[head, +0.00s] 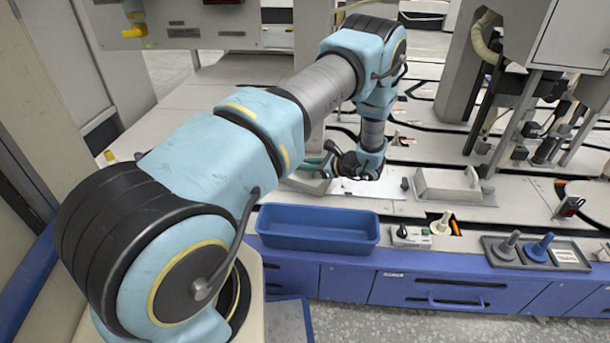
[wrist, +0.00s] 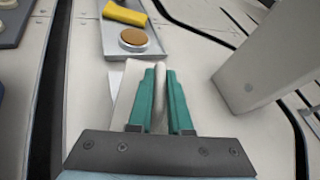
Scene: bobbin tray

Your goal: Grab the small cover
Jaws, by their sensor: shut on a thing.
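My gripper (wrist: 159,75) has two green fingers, closed on a thin pale grey part between them, which I take to be the small cover (wrist: 159,100). Most of the part is hidden by the fingers, and a pale flat piece (wrist: 124,98) shows just left of them; I cannot tell if the two are joined. In the head view my gripper (head: 323,164) is low over the worktop, behind the blue bin, with its fingers towards the left. A pale grey shape (head: 306,185) shows below the fingers there.
A blue bin (head: 318,245) stands at the worktop's front edge. A metal cover with a knob (head: 445,190) lies right of my gripper. In the wrist view, a grey tray (wrist: 115,42) ahead holds a yellow piece (wrist: 124,13) and a brown-topped disc (wrist: 133,38). A grey post (wrist: 262,65) rises on the right.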

